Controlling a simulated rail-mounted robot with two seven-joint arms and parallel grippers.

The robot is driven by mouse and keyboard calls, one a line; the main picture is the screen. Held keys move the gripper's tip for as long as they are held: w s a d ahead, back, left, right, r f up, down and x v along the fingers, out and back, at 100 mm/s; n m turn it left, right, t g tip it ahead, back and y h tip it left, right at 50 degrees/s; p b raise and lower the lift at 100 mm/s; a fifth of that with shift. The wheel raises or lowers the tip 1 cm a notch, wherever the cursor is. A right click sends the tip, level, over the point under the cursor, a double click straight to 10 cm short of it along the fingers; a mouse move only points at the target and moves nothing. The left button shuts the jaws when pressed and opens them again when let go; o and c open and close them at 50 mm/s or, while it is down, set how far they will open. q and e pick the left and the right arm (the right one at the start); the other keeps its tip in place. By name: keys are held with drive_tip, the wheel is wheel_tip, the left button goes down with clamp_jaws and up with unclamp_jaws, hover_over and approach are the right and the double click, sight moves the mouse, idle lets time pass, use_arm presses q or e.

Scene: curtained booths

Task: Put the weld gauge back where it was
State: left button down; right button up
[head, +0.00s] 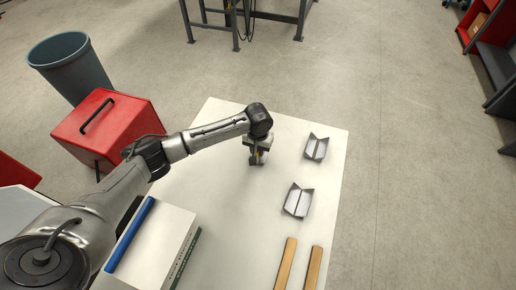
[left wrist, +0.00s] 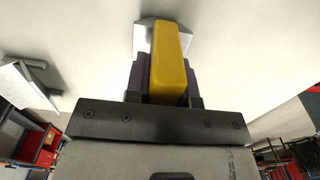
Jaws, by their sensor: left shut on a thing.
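My left gripper (head: 257,160) is over the back part of the white table (head: 225,190), with its fingers pointing down. In the left wrist view it is shut on the weld gauge, whose yellow body (left wrist: 172,65) sits between the dark fingers. A grey metal plate (left wrist: 144,36) shows beyond the yellow part. In the head view the gauge is small and mostly hidden by the gripper, and I cannot tell whether it touches the table. Two grey V-shaped metal holders stand to the right, a far one (head: 316,149) and a nearer one (head: 298,201). My right gripper is not in view.
Two wooden strips (head: 285,264) (head: 313,268) lie at the front right of the table. A white block (head: 155,245) with a blue bar (head: 130,235) is at the front left. A red box (head: 108,130) and a grey bin (head: 72,68) stand left of the table. The table's middle is clear.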

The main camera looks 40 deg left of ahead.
use_arm(q)
drive_tip(key=c, duration=1)
unclamp_jaws()
drive_tip(key=shift+f, duration=0.1)
drive_tip(key=shift+o, duration=0.2)
wheel_tip(320, 180, up, 12)
drive_tip(key=shift+r+p, duration=0.15)
drive_tip(key=shift+p, duration=0.3)
